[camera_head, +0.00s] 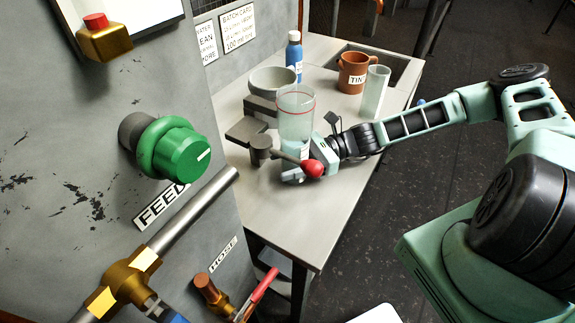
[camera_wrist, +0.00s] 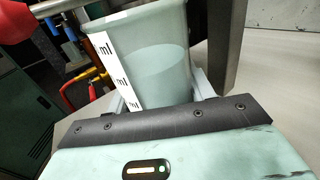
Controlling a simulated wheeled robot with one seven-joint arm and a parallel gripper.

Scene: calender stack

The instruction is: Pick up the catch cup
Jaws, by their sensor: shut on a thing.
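The catch cup (camera_head: 296,112) is a clear, pale, tapered cup with a red line near its rim. In the wrist view the cup (camera_wrist: 155,45) stands upright with a white ml scale on its side, and a pale level shows inside. My gripper (camera_wrist: 158,95) is shut on the cup, one finger on each side low on its wall. In the head view my gripper (camera_head: 304,163) is at the cup's lower part, partly behind a red ball-ended lever (camera_head: 312,168). The cup's base is hidden, so I cannot tell whether it touches the bench.
Grey brackets (camera_head: 247,130) stand just left of the cup. The machine panel with a green knob (camera_head: 180,149) is at left.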

